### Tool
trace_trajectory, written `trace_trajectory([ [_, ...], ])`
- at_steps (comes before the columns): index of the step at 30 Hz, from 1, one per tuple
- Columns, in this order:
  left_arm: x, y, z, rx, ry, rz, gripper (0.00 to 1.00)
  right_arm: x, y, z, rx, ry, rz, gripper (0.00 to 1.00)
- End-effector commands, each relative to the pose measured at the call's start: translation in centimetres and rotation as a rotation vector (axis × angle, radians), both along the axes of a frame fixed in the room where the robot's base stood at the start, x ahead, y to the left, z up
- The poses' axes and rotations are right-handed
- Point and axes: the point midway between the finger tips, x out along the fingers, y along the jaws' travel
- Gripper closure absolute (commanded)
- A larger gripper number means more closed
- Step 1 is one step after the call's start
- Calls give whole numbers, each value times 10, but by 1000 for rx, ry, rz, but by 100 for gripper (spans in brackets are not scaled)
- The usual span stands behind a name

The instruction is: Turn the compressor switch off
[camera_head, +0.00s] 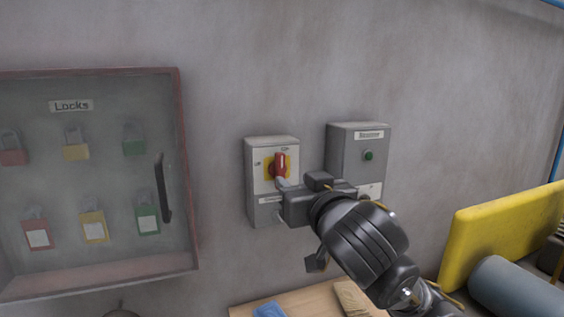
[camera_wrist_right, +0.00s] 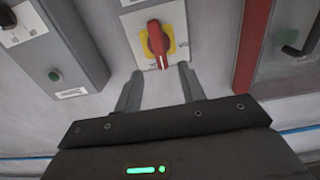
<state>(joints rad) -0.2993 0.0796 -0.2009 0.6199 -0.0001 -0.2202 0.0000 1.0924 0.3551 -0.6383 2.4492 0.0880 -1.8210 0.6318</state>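The compressor switch is a red rotary handle (camera_head: 280,163) on a yellow plate, on a grey wall box (camera_head: 264,207). The handle stands about upright in the head view; its small markings are too blurred to read surely. It also shows in the right wrist view, the handle (camera_wrist_right: 157,40) lying just beyond the fingertips, roughly between them. My right gripper (camera_head: 282,185) is at the handle's lower end in the head view. Its two fingers (camera_wrist_right: 159,80) are apart with nothing between them; I cannot tell whether they touch the handle. My left gripper is not in view.
A second grey box (camera_head: 346,145) with a green button (camera_head: 368,155) is right of the switch. A glazed lock cabinet (camera_head: 187,215) with several padlocks hangs at left. A wooden surface (camera_head: 318,299) and a yellow panel (camera_head: 500,235) are below and right.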

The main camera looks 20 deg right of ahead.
Motion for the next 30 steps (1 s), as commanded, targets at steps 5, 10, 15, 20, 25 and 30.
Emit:
trace_trajectory([
  [5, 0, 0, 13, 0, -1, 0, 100, 36, 1, 3, -1, 4, -4, 60],
  [10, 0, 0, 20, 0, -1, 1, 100, 63, 3, 2, -1, 2, -2, 60],
  [15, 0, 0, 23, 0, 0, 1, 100, 77, 5, 1, 0, 1, -1, 60],
  [20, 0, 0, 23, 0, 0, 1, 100, 81, 5, 0, 0, 1, 0, 60],
  [25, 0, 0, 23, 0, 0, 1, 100, 81, 5, 0, 0, 0, 0, 60],
  [30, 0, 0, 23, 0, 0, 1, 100, 81, 5, 0, 0, 0, 0, 81],
])
